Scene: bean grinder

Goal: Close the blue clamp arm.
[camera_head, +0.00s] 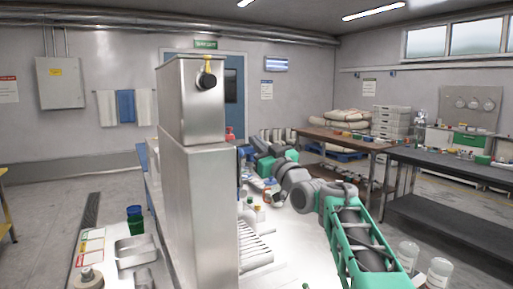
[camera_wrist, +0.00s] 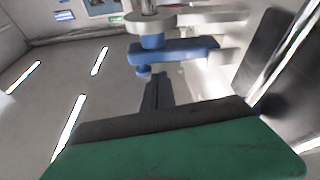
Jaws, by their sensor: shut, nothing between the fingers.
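The blue clamp arm (camera_wrist: 182,50) shows in the wrist view as a stubby blue bar, just beyond my fingertips. It lies next to a pale grey flat piece (camera_wrist: 200,17) and a steel post (camera_wrist: 149,6). My gripper (camera_wrist: 158,78) has its dark fingers together, with nothing held, pointing at the left part of the blue arm. I cannot tell whether the fingertips touch it. In the head view, my arm reaches to the right side of the tall steel machine (camera_head: 200,190), and the machine partly hides that area.
Clear jars (camera_head: 437,272) stand at the lower right. Side benches (camera_head: 440,165) stand farther off.

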